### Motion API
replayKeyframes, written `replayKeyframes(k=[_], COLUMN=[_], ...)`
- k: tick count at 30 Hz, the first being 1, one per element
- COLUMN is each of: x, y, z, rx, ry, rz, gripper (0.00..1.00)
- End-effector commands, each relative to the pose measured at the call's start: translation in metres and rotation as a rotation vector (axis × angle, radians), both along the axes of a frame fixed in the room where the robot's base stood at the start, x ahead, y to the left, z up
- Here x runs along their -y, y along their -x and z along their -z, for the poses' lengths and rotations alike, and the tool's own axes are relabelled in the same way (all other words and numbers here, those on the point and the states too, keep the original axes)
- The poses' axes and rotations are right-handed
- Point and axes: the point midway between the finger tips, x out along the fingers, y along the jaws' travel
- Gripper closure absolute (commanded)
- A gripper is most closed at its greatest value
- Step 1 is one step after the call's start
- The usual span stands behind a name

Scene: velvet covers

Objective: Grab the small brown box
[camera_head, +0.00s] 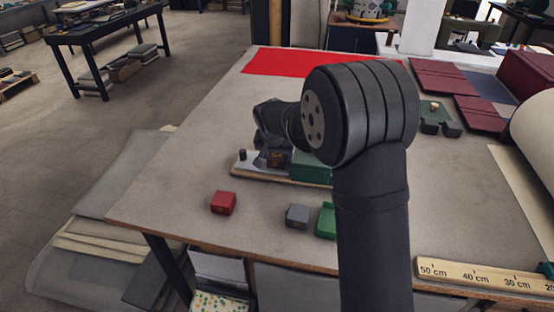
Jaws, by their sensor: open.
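The small brown box (277,159) sits on a light board (250,175) near the middle of the table, left of a green box (311,168). My gripper (268,157) is low over the board, right at the brown box. Its fingers are dark and small in this view, and it is open. My own arm covers part of the area to the right. I cannot tell whether the fingers touch the box or stand around it.
A red box (223,203), a grey box (297,215) and a partly hidden green box (326,220) stand nearer the table's front edge. A wooden ruler (480,278) lies at front right. Dark red covers (440,77) lie at back right. The table's left side is clear.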

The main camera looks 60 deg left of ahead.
Motion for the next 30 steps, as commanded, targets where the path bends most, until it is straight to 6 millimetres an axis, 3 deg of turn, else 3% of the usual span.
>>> replayKeyframes(k=[7, 12, 14, 22, 30], x=[-0.001, -0.001, -0.001, -0.001, -0.001], y=[-0.001, -0.001, -0.001, -0.001, -0.001], z=[0.002, 0.002, 0.002, -0.004, -0.055], rx=[0.001, 0.001, 0.001, 0.001, 0.001], ry=[-0.001, -0.001, -0.001, -0.003, -0.006], rz=[0.000, 0.000, 0.000, 0.001, 0.000], gripper=[0.40, 0.72, 0.76, 0.76, 0.76])
